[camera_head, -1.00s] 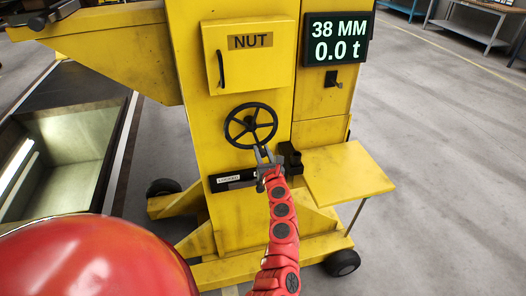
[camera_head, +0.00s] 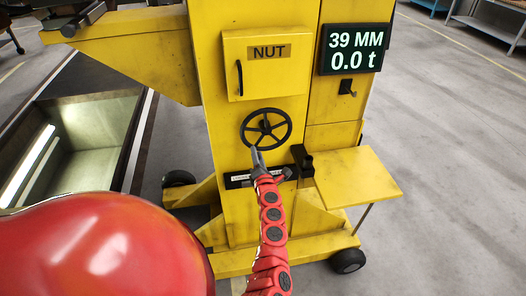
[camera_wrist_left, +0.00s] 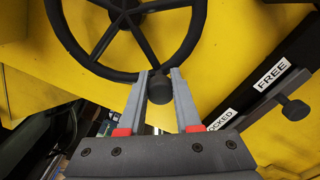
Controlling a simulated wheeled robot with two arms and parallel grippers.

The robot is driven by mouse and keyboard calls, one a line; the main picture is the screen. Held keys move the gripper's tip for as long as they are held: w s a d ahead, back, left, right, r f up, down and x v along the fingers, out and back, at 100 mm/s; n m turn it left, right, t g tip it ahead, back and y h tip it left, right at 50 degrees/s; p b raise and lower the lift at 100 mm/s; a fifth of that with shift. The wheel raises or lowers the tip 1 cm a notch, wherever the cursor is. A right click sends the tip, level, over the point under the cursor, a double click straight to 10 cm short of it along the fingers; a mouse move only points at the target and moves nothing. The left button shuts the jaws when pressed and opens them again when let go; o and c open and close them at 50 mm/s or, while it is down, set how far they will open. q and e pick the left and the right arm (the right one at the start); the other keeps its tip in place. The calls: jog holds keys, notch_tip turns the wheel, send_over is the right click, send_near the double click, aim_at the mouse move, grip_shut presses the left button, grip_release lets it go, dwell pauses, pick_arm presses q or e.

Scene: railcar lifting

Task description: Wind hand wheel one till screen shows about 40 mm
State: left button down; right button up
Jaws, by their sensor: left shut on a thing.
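The black spoked hand wheel (camera_head: 266,128) is on the front of the yellow stand, under the NUT box. My left gripper (camera_head: 257,153) is at the wheel's lower left rim, its arm rising from below. In the left wrist view its two fingers (camera_wrist_left: 161,84) are shut on the wheel's dark knob (camera_wrist_left: 159,91), with the rim and spokes of the wheel (camera_wrist_left: 125,28) behind. The screen (camera_head: 354,49) reads 39 MM and 0.0 t. My right gripper is not in view.
A lever in a slot with LOCKED and FREE labels (camera_wrist_left: 272,74) is just right of the wheel in the left wrist view. A yellow shelf (camera_head: 356,178) juts out at the right of the stand. An open pit (camera_head: 95,130) lies at left.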

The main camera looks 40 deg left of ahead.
aim_at(248, 144)
pick_arm(q)
jog(key=r+m+p, duration=0.1)
jog(key=s+a+m+p, duration=0.1)
jog(key=m, duration=0.1)
jog(key=shift+s+a+r+p, duration=0.1)
jog(key=shift+s+r+p, duration=0.1)
jog(key=shift+r+p, duration=0.2)
jog(key=shift+s+a+r+m+p, duration=0.2)
jog(key=shift+m+p, duration=0.25)
jog(key=shift+m, duration=0.15)
jog(key=shift+s+a+r+m+p, duration=0.1)
jog(key=shift+s+r+m+p, duration=0.1)
jog(key=shift+m+p, duration=0.3)
jog(key=shift+m, duration=0.3)
jog(key=c, duration=0.6)
grip_release()
